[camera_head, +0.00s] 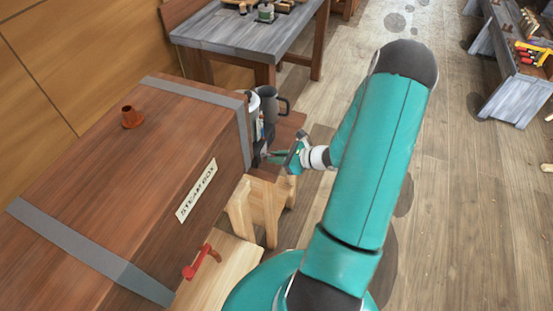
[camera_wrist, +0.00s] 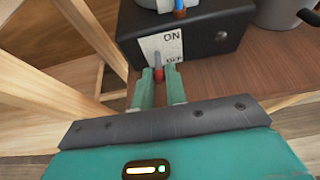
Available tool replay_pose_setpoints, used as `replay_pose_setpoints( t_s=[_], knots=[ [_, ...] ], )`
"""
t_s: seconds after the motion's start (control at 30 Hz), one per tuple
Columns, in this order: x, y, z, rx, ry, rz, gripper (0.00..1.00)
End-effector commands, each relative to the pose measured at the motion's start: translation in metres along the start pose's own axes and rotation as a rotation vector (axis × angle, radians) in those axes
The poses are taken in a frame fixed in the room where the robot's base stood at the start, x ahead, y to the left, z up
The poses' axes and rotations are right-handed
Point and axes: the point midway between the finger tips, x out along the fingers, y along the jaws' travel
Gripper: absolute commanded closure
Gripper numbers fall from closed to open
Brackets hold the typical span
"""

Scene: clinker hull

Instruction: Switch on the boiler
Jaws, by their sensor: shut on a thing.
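The boiler (camera_head: 257,132) stands on a small wooden stand beside the steam box, partly hidden by it. In the wrist view its black base (camera_wrist: 215,35) carries a white plate (camera_wrist: 165,46) marked ON at the top and OFF at the bottom. A small switch lever (camera_wrist: 157,60) with a red tip points down toward the OFF end. My gripper (camera_wrist: 161,80) has its two green fingers on either side of the red tip, shut on the lever. In the head view my gripper (camera_head: 272,156) reaches the boiler's front from the right.
The wooden steam box (camera_head: 150,160), with a red handle (camera_head: 203,262), fills the left. A grey mug (camera_head: 270,104) stands close to the boiler. A workbench (camera_head: 240,35) is behind; another bench (camera_head: 515,80) is far right. The floor between is mostly clear.

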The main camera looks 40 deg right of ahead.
Motion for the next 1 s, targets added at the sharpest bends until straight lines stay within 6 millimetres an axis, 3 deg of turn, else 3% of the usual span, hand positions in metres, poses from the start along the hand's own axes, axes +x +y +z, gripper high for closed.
replay_pose_setpoints(
  t_s=[0.5, 1.0],
  knots=[
    [-0.003, 0.0, 0.019, -0.004, 0.356, 0.001, 1.0],
    [-0.003, 0.0, 0.021, 0.0, 0.421, -0.001, 1.0]
  ],
)
